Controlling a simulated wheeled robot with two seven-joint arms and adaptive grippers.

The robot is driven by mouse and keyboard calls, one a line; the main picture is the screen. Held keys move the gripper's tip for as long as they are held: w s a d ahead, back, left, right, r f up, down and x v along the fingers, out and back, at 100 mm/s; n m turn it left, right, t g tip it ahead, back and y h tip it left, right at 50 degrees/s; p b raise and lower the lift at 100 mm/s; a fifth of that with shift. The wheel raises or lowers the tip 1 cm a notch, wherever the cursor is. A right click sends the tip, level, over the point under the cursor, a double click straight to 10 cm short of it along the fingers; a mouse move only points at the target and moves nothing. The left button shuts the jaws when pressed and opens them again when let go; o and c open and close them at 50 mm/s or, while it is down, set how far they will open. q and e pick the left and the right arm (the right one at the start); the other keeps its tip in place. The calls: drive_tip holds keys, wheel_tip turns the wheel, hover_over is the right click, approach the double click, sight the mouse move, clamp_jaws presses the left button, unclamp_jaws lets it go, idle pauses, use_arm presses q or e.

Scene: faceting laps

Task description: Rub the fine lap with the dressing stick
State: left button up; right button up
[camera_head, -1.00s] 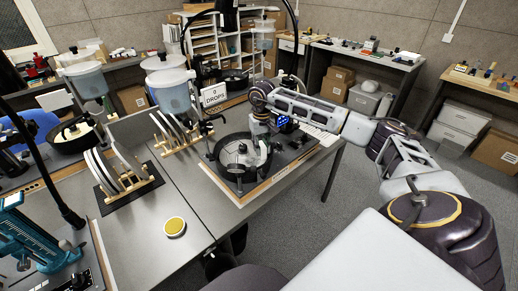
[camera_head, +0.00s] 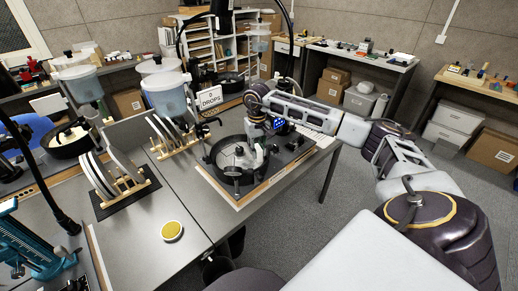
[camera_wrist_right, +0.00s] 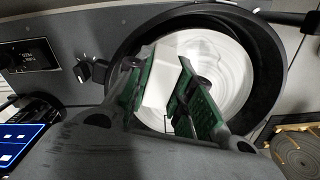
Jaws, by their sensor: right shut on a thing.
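My right gripper (camera_wrist_right: 160,90) is shut on a pale, block-like dressing stick (camera_wrist_right: 163,72) between its green-padded fingers. In the right wrist view the stick is over the white lap disc (camera_wrist_right: 218,65), inside a black round pan. I cannot tell if its hidden lower end touches the disc. In the head view the right gripper (camera_head: 256,150) is over the right side of the same pan (camera_head: 216,164), and the stick is too small to make out there. My left gripper is not in view.
A round yellow-topped tin (camera_head: 172,231) sits on the grey table's front part. Clear hoppers (camera_head: 172,97) and a DROPS sign (camera_head: 210,98) are behind.

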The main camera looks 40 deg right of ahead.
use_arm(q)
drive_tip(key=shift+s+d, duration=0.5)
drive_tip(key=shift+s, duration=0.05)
use_arm(e)
drive_tip(key=shift+a, duration=1.35)
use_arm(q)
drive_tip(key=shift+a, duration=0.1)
use_arm(e)
drive_tip(key=shift+a, duration=0.1)
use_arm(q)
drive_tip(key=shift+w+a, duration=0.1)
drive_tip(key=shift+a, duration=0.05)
use_arm(e)
drive_tip(key=shift+s+a+f, duration=0.1)
drive_tip(key=shift+s+a, duration=0.1)
drive_tip(key=shift+a, duration=1.35)
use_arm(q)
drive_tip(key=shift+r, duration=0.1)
use_arm(e)
drive_tip(key=shift+a, duration=0.1)
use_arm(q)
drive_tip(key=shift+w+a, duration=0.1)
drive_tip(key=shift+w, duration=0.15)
use_arm(e)
drive_tip(key=shift+s+a, duration=0.1)
drive_tip(key=shift+a, duration=1.4)
